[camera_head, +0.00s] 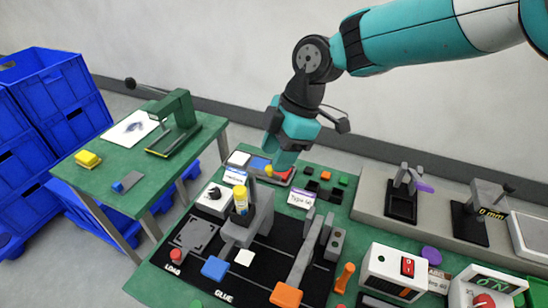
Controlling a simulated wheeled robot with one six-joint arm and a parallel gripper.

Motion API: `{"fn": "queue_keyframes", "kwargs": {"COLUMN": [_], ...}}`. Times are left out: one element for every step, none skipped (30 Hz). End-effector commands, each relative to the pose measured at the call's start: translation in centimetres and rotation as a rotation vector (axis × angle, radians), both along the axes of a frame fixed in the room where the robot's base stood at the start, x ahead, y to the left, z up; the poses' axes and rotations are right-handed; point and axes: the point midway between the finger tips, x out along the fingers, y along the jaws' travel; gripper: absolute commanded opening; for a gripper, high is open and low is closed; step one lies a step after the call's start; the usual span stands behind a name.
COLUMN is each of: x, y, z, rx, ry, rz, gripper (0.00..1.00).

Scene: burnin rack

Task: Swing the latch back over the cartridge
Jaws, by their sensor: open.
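The cartridge (240,197) is a small upright white-and-yellow tube with a yellow cap. It stands at the front left of a grey stand (256,215) on the black mat. A thin dark upright piece beside the cartridge may be the latch, but it is too small to tell its swing position. My gripper (279,168) hangs from the arm, pointing down, behind and right of the cartridge in the picture. It is apart from the cartridge and holds nothing that I can see. Its fingertips are small and partly lost against the coloured items behind.
The black mat (211,286) carries a blue block (215,268), an orange block (286,295) and a tall grey lever-like fixture (303,262). A white box with a red switch (407,266) stands at right. A green press (175,122) stands on the separate left table.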

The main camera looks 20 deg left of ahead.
Motion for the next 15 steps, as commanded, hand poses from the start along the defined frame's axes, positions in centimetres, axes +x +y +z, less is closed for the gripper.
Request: {"fn": "queue_keyframes", "kwargs": {"x": [-0.2, -0.3, -0.4, -0.4, -0.4, -0.5, -0.5, -0.5, -0.5, -0.5, -0.5, -0.5, -0.5, -0.5, -0.5], "y": [0.2, 0.3, 0.4, 0.5, 0.5, 0.6, 0.6, 0.6, 0.6, 0.7, 0.6, 0.7, 0.6, 0.6, 0.6], "z": [-0.5, -0.8, -1.2, -1.4, -1.6, -1.7, -1.8, -1.9, -2.0, -2.0, -2.0, -2.0, -2.0, -2.0, -2.0], "rx": [-0.001, -0.001, -0.001, 0.0, 0.0, 0.0, 0.0, 0.0, 0.0, 0.0, 0.0, 0.0, 0.0, 0.0, 0.0], "ry": [0.002, 0.003, 0.002, 0.002, 0.0, 0.0, 0.0, 0.0, 0.0, 0.0, 0.0, 0.0, 0.0, 0.0, 0.0], "rz": [0.0, 0.0, 0.0, -0.001, -0.001, -0.001, -0.001, -0.001, -0.001, -0.001, -0.001, -0.001, -0.001, -0.001, -0.001], "gripper": [0.46, 0.46, 0.46, 0.46, 0.46, 0.46, 0.46, 0.46, 0.46, 0.46, 0.46, 0.46, 0.46, 0.46, 0.46]}}
